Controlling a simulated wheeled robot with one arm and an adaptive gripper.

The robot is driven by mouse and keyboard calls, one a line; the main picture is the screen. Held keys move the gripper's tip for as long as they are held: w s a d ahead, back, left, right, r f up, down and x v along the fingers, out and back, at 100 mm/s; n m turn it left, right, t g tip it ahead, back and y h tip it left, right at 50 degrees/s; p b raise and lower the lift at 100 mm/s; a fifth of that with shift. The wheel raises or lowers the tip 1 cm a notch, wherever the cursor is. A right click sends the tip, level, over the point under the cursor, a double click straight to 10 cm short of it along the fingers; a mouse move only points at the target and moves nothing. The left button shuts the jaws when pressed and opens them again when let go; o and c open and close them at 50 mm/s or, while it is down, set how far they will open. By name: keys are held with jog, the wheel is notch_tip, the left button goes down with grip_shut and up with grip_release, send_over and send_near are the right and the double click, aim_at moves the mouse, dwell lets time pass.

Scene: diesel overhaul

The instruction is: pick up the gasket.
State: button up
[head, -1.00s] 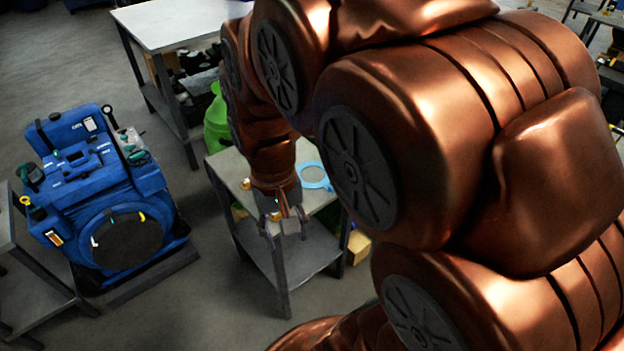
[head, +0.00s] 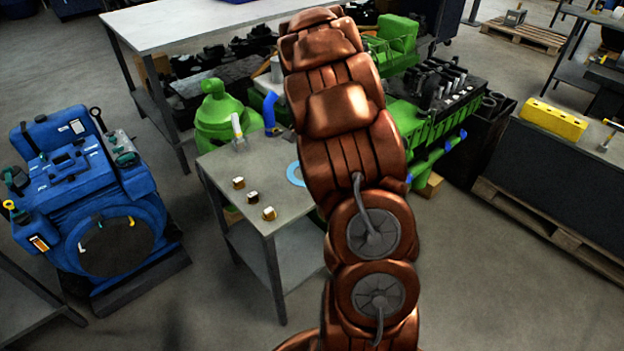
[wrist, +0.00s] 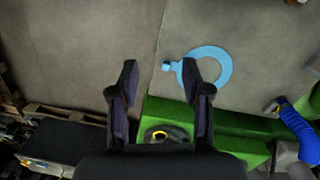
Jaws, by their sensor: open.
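The gasket is a flat light-blue ring with a small tab. In the head view the gasket (head: 294,175) lies on the grey table (head: 221,166), its right part hidden behind my arm. In the wrist view the gasket (wrist: 227,70) lies flat on a grey surface, right of centre, its tab toward the left. My gripper (wrist: 160,75) is open and empty, with its two fingers well apart. The right fingertip overlaps the ring's left part in the picture, and the space between the fingers is left of the ring. In the head view my gripper is hidden.
Several small brown-and-white parts (head: 253,198) lie on the table's near left. A metal piece (head: 238,132) stands at its back left. A blue pipe (head: 270,112) and green engine (head: 427,125) stand behind. A blue machine (head: 90,200) stands left.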

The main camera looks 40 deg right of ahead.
jog(key=w+d+f+m+b, duration=0.1)
jog(key=w+d+f+m, duration=0.15)
jog(key=d+f, duration=0.6)
jog(key=shift+t+y, duration=0.3)
jog(key=shift+s+a+f+p, duration=0.15)
jog(key=shift+f+p, duration=0.45)
jog(key=shift+f, duration=1.3)
jog(key=shift+s+a+f+p, duration=0.15)
jog(key=shift+f+p, duration=0.4)
jog(key=shift+f, duration=1.3)
jog(key=shift+w, duration=0.1)
jog(key=shift+c, duration=0.3)
grip_shut()
